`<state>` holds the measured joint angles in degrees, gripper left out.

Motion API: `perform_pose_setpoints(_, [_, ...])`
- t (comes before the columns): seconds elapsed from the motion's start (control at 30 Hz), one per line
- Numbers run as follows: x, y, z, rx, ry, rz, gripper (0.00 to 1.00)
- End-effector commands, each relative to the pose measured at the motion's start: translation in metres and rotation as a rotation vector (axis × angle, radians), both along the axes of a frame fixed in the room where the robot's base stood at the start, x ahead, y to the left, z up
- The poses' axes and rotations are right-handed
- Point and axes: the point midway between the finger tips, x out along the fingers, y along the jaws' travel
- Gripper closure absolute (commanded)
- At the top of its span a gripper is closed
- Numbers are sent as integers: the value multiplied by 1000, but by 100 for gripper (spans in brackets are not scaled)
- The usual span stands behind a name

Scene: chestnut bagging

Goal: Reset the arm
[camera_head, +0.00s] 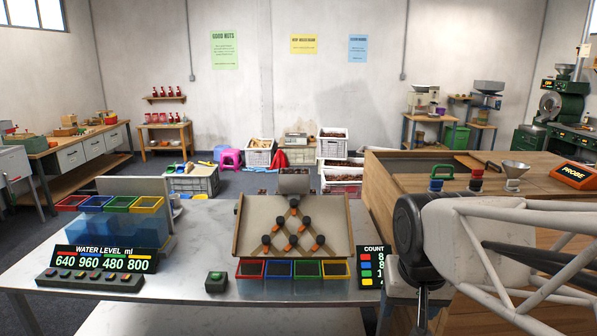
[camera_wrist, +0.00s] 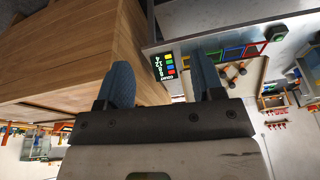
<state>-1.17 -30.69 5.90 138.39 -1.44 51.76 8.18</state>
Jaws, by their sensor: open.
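My gripper (camera_wrist: 164,78) shows in the wrist view with its two blue fingers spread well apart. Nothing is between them. In the head view, my arm reaches in from the right edge, in front of the wooden cabinet (camera_head: 400,165). Its dark end part hangs to the right of the count display (camera_head: 371,268). The fingers cannot be made out in the head view.
A sloped sorting board (camera_head: 255,222) with pegs stands mid-table above several coloured bins. Water tanks (camera_head: 100,235) and a water level display (camera_head: 103,260) stand at the left. A green button (camera_head: 216,281) sits between. A probe sign (camera_head: 574,174) and funnel (camera_head: 515,170) are on the cabinet.

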Motion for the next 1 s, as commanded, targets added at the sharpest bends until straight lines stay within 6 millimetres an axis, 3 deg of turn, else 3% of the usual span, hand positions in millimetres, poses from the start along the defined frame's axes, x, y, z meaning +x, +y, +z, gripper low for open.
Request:
perform_pose_setpoints(0.13, [-39,-5,-13,-9,12,43,39])
perform_pose_setpoints(0.33, [-65,-8,-23,-16,22,78,39])
perform_pose_setpoints(1.0, [-71,-8,-26,-17,25,87,39])
